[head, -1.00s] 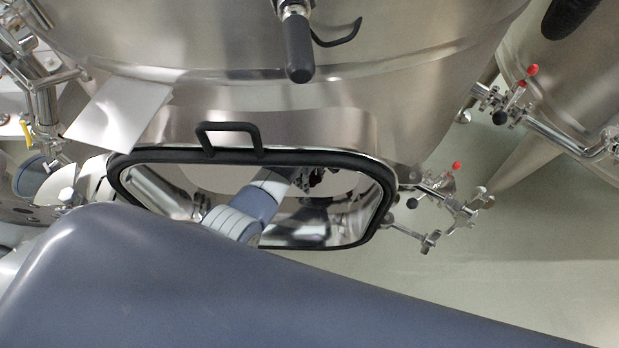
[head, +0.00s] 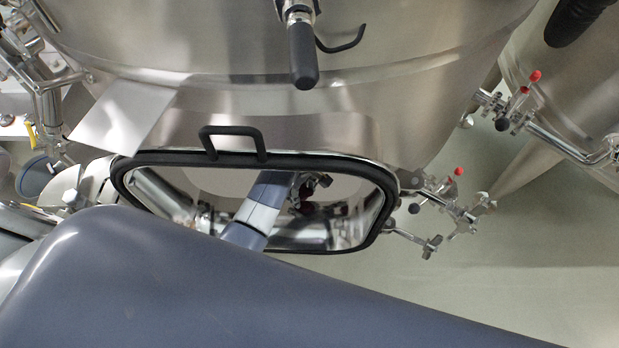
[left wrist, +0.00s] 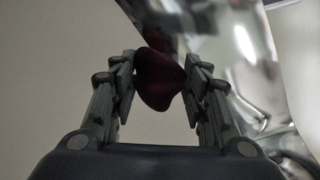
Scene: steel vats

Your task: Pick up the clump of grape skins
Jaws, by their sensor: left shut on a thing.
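The clump of grape skins (left wrist: 159,80) is a dark red, lumpy mass in the left wrist view. My left gripper (left wrist: 160,84) is shut on it, with one finger on each side. In the head view my left arm reaches into the oval opening of the steel vat. There my left gripper (head: 312,184) is small and dark inside the opening, and the clump can hardly be made out. My right gripper is in neither view.
The vat's opening (head: 383,215) has a black gasket rim with a black handle (head: 232,141) on top. Valves with red knobs (head: 458,172) stick out at the right. A second vat (head: 575,85) stands at upper right. Bare floor (head: 520,240) shows at right.

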